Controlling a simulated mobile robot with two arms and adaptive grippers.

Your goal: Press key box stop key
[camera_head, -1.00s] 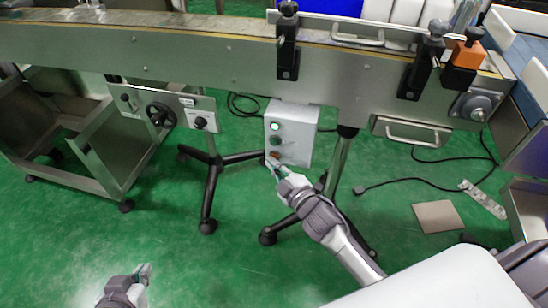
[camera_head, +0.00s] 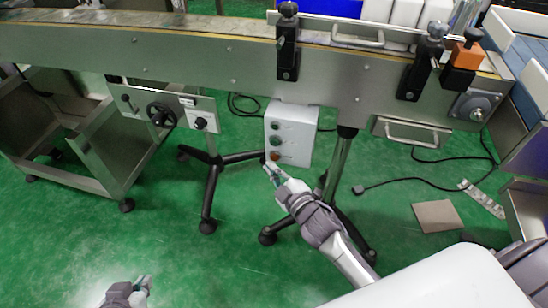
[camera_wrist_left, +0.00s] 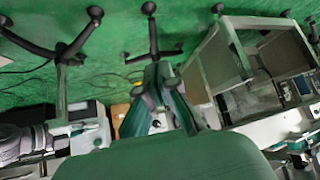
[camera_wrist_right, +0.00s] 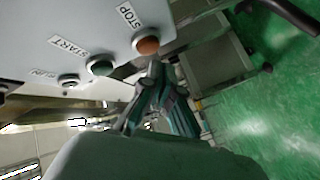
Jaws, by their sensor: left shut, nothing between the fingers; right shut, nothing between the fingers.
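The white key box (camera_head: 291,135) hangs below the conveyor in the head view, with a column of round keys on its front. Its orange-red stop key (camera_head: 275,157) is the lowest one; the right wrist view shows it labelled STOP (camera_wrist_right: 148,45). The green start key (camera_wrist_right: 100,68) is beside it, and a further key (camera_wrist_right: 68,82) lies beyond. The top indicator (camera_head: 275,127) is dark. My right gripper (camera_head: 268,168) is shut and empty, its tips just below the stop key and seemingly apart from it. My left gripper (camera_head: 146,282) is shut and empty, low over the floor.
The metal conveyor (camera_head: 200,55) runs across the top. Black tripod stand legs (camera_head: 209,195) stand on both sides of the key box. A metal frame cart (camera_head: 100,180) is at left. Green floor is open at lower middle.

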